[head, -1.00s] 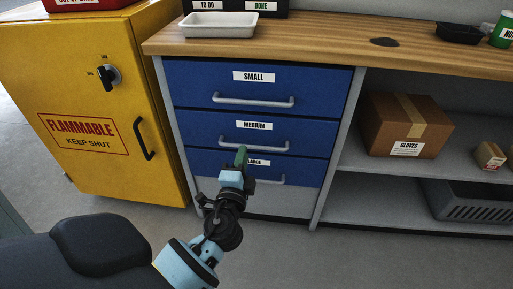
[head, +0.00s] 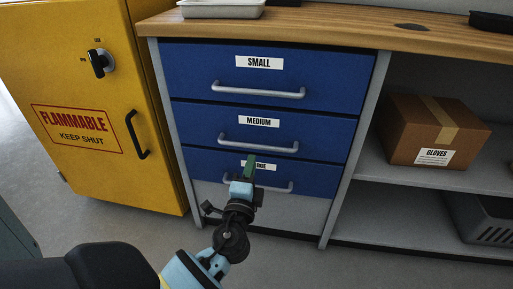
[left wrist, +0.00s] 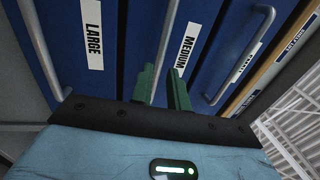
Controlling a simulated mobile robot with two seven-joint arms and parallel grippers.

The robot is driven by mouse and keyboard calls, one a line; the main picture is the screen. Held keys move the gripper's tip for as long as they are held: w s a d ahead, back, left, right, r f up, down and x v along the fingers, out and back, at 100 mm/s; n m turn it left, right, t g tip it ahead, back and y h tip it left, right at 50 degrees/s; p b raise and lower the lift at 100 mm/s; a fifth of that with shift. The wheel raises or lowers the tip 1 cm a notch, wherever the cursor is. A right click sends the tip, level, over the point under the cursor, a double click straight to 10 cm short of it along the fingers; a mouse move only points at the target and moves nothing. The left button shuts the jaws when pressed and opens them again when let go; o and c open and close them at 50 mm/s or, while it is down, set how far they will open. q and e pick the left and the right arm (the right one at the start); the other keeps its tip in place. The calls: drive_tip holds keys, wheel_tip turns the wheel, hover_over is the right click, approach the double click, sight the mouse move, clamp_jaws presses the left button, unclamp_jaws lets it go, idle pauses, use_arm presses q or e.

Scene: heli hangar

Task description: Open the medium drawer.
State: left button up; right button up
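The medium drawer (head: 190,122) is the middle blue drawer of the bench, labelled MEDIUM, and is closed flush. Its grey bar handle (head: 258,145) runs across below the label. My left gripper (head: 250,166) has green fingers and shows just below this handle, over the LARGE label. In the left wrist view, the fingers (left wrist: 162,72) stand apart with a gap between them. The medium handle (left wrist: 169,32) lines up with that gap there; I cannot tell whether it touches a finger. The MEDIUM label (left wrist: 186,48) is just to its right. My right gripper is not in view.
The closed small drawer (head: 190,75) is above and the closed large drawer (head: 320,179) below. A yellow flammables cabinet (head: 75,170) stands left. Shelves at right hold a gloves box (head: 410,125) and a grey crate (head: 485,220). A wooden top (head: 330,28) overhangs the drawers.

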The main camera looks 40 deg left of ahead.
sight(256, 146)
use_arm(q)
drive_tip(key=x, duration=0.7)
drive_tip(key=shift+a, duration=0.15)
drive_tip(key=shift+c, duration=0.5)
clamp_jaws()
